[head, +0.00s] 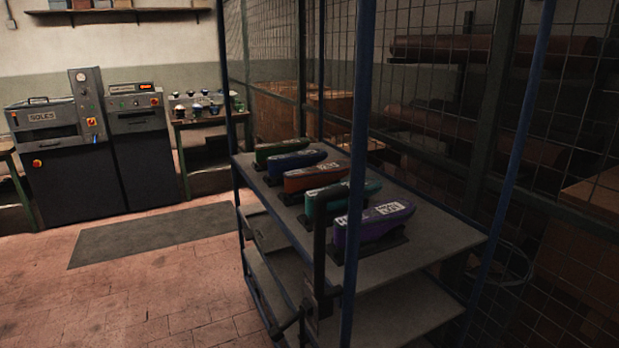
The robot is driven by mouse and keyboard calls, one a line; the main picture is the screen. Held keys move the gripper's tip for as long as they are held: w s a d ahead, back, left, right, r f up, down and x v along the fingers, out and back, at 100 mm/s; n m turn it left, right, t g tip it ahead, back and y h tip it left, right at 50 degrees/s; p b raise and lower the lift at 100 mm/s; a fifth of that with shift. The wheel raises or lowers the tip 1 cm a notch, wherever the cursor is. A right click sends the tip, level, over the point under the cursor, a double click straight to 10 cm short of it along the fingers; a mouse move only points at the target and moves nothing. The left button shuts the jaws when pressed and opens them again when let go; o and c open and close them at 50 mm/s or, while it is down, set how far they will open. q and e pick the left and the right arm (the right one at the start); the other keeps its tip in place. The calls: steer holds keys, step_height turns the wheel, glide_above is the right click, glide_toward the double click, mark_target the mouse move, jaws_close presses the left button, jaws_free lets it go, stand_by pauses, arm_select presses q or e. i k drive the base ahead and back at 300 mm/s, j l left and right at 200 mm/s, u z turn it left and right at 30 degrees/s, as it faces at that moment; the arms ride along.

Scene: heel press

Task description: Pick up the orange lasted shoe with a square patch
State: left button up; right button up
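The orange lasted shoe (308,180) sits on the top shelf (430,240) of a blue-framed rack, in the middle of a row of shoes. It rests on a dark stand and has a pale patch near its right end; the patch is too small for me to be sure of its shape. A blue-violet shoe (290,161) is behind it and a teal shoe (325,198) is in front of it. The rack's front post hides part of the teal shoe. Neither of my grippers is in view.
A green shoe (278,150) and a purple shoe (375,225) end the row. Blue rack posts (357,130) and a dark upright handle (319,240) stand before the shelf. Machines (55,150) stand at the back left. The floor by the grey mat (150,236) is clear.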

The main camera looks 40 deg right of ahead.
mark_target(299, 181)
steer(key=u, duration=0.4)
steer(key=i+l+u, duration=0.1)
steer(key=u, duration=0.3)
steer(key=l+u, duration=0.15)
steer(key=u, duration=0.25)
steer(key=i+l+u, duration=0.1)
steer(key=u, duration=0.3)
steer(key=i+l+u, duration=0.1)
steer(key=l+u, duration=1.05)
steer(key=l, duration=0.35)
steer(key=l+u, duration=0.3)
steer(key=l, duration=0.4)
steer(key=k+l+u, duration=0.1)
steer(key=l+u, duration=0.15)
steer(key=l, duration=0.8)
steer(key=i+l+z, duration=0.15)
steer(key=l, duration=0.65)
steer(key=z, duration=0.4)
steer(key=l+z, duration=0.1)
steer(key=z, duration=0.25)
steer(key=i+z, duration=0.1)
steer(key=z, duration=0.65)
steer(key=i+l, duration=0.05)
